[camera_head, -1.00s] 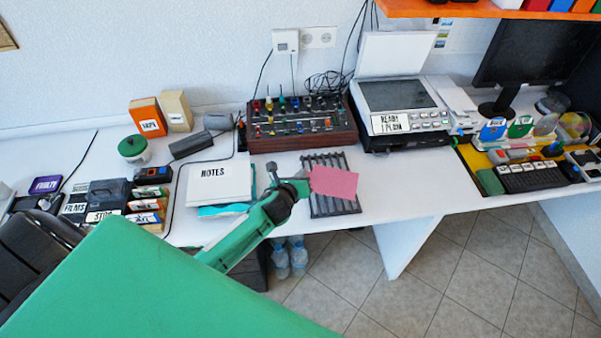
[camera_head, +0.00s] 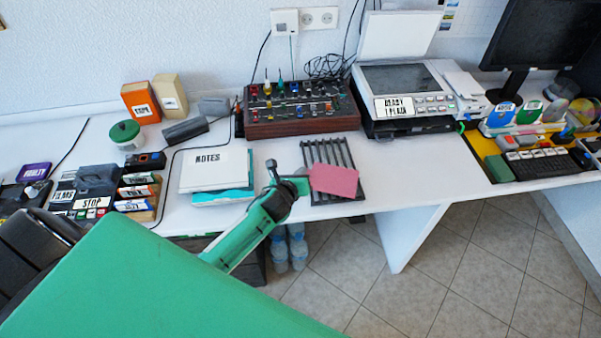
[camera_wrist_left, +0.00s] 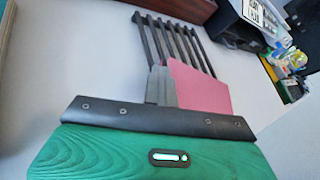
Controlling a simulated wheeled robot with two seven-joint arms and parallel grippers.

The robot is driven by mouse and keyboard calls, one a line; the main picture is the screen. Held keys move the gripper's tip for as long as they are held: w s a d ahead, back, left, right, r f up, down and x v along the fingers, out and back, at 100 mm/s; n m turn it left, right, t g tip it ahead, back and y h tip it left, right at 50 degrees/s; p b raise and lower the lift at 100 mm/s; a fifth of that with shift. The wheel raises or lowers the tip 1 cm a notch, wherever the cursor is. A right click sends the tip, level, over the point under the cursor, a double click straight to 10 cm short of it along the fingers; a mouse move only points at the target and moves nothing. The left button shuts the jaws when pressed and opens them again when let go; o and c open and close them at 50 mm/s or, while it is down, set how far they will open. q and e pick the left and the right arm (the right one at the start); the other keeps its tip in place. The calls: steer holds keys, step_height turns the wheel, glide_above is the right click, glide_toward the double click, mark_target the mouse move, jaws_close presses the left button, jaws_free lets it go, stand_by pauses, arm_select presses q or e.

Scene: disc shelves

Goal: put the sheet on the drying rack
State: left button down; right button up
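The sheet is a small pink rectangle (camera_head: 334,180), and it also shows in the left wrist view (camera_wrist_left: 196,88). My left gripper (camera_head: 304,184) is shut on the sheet's left edge; its grey fingers also show in the left wrist view (camera_wrist_left: 160,86). The drying rack is a dark slatted frame (camera_head: 333,152) on the white desk, seen in the left wrist view too (camera_wrist_left: 182,40). The sheet overlaps the rack's front part in both views; I cannot tell whether it touches the slats. My right gripper is not in view.
The notes stack (camera_head: 216,172) lies left of the rack. A wooden control box (camera_head: 300,118) stands behind it, and a scanner (camera_head: 405,95) stands at the back right. The desk (camera_head: 420,165) right of the rack is clear.

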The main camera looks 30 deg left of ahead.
arm_select(q)
steer(key=shift+f+b, duration=0.35)
steer(key=shift+f, duration=0.15)
steer(key=c, duration=2.2)
jaws_free()
steer(key=c, duration=1.7)
jaws_free()
steer(key=v, duration=1.3)
steer(key=shift+s+r+b, duration=0.1)
steer(key=shift+s+b, duration=0.3)
